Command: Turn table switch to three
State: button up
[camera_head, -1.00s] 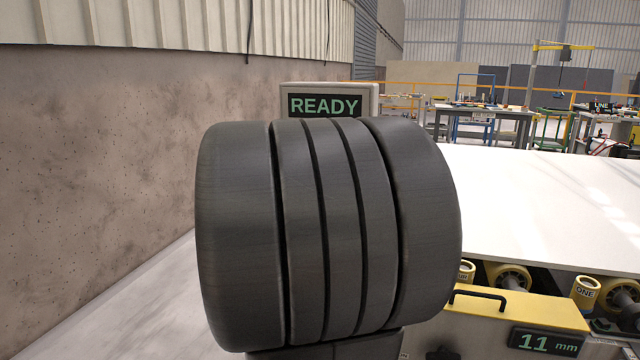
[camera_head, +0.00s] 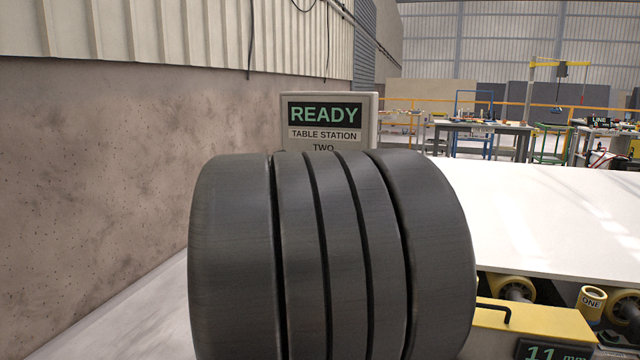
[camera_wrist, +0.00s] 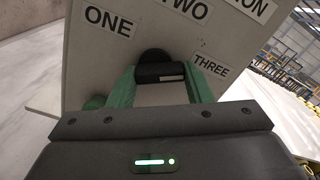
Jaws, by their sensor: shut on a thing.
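The table switch is a black knob (camera_wrist: 158,73) on a pale panel (camera_wrist: 75,62), seen in the wrist view. A pale stripe shows on the right part of the knob. The labels ONE (camera_wrist: 108,20), TWO (camera_wrist: 184,9) and THREE (camera_wrist: 211,66) are around it, with THREE to its right. My gripper (camera_wrist: 161,77) has its green fingers on either side of the knob and is shut on it. In the head view the panel (camera_head: 371,110) shows READY, TABLE STATION and TWO. My dark arm hides the knob and gripper there.
A big white slab (camera_head: 545,215) lies on a roller table at the right. A yellow housing (camera_head: 535,322) with a handle and an "11 mm" display is below it. A stained wall (camera_head: 100,170) runs along the left. Workbenches stand far back.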

jog(key=shift+f, duration=0.1)
jog(key=o, duration=1)
jog(key=v, duration=1.4)
jog(key=shift+p, duration=0.35)
jog(key=shift+w+d, duration=0.1)
jog(key=shift+w, duration=0.1)
jog(key=x, duration=1.3)
jog(key=shift+w+d+b, duration=0.1)
jog(key=shift+w+b, duration=0.2)
jog(key=shift+w, duration=0.05)
jog(key=shift+s, duration=0.1)
